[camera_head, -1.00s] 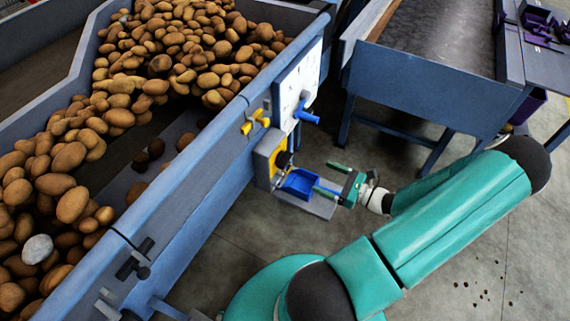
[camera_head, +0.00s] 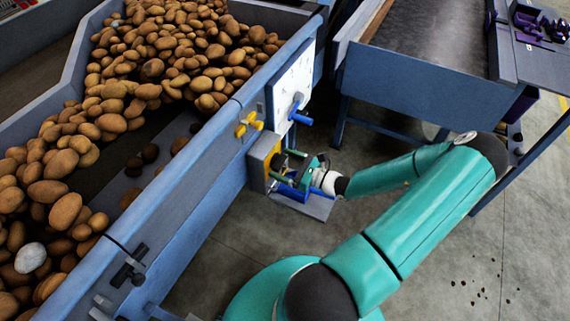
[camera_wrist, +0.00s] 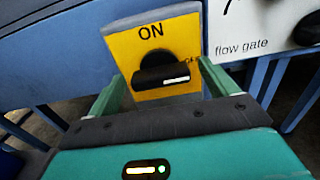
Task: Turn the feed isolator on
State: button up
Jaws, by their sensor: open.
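The feed isolator (camera_head: 262,156) is a yellow plate on the side of the blue hopper. In the wrist view the isolator (camera_wrist: 180,28) reads ON at the top, with a partly hidden OFF at the right. Its black knob (camera_wrist: 160,77) lies nearly level, its white mark at the right end towards OFF. My gripper (camera_head: 284,166) is open in front of the plate. In the wrist view the green fingers of my gripper (camera_wrist: 160,80) stand left and right of the knob; I cannot tell whether they touch it.
A white panel (camera_head: 293,85) with a blue handle (camera_head: 301,118) sits beside the isolator, labelled flow gate in the wrist view. A yellow handle (camera_head: 249,124) is just above the isolator. A blue tray (camera_head: 290,192) lies below my gripper. Potatoes (camera_head: 170,50) fill the hopper.

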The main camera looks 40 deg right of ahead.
jog(key=c, duration=1)
jog(key=shift+n, duration=0.3)
jog(key=n, duration=0.8)
jog(key=shift+a+n, duration=0.1)
jog(key=shift+n, duration=0.2)
jog(key=n, duration=0.4)
jog(key=shift+f+n, duration=0.1)
jog(key=shift+n, duration=2.2)
